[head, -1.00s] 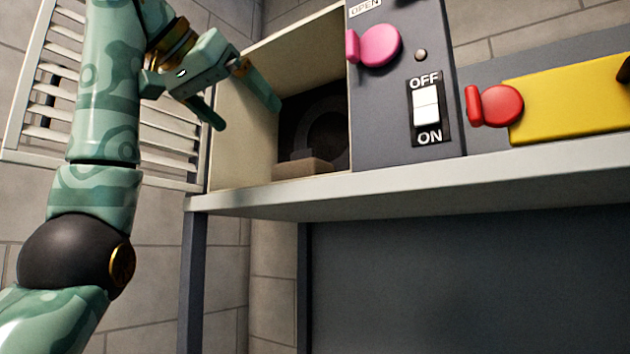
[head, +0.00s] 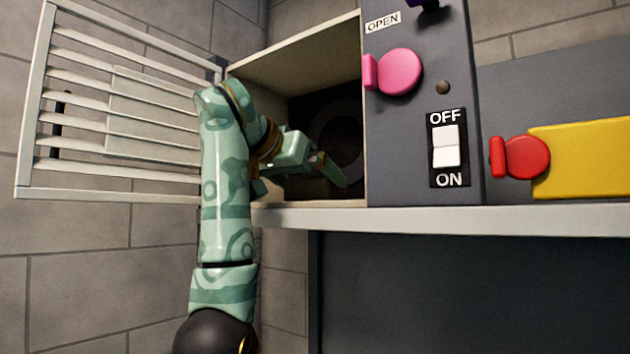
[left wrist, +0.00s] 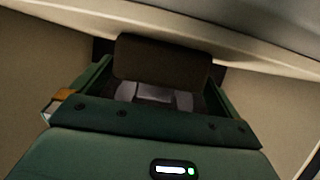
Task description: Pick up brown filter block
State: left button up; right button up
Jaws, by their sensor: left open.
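The brown filter block (left wrist: 162,62) shows in the left wrist view as a dark brown box, straight ahead of my left gripper (left wrist: 160,88). It appears between the two spread green fingers; I cannot tell whether they touch it. In the head view my left gripper (head: 322,172) reaches into the open duct box (head: 300,58), low near its floor. There the gripper and shadow mostly hide the block. My left gripper is open. My right gripper is not in view.
The slatted grille door (head: 120,125) stands swung open on the left. To the right of the opening is a grey panel with a pink knob (head: 398,71) and an OFF/ON switch (head: 446,146). A red knob (head: 526,157) and yellow plate (head: 585,158) lie further right.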

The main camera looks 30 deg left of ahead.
pick_arm(q)
jog(key=shift+w+f, duration=0.15)
jog(key=shift+w, duration=0.2)
jog(key=shift+s, duration=0.1)
jog(key=c, duration=0.7)
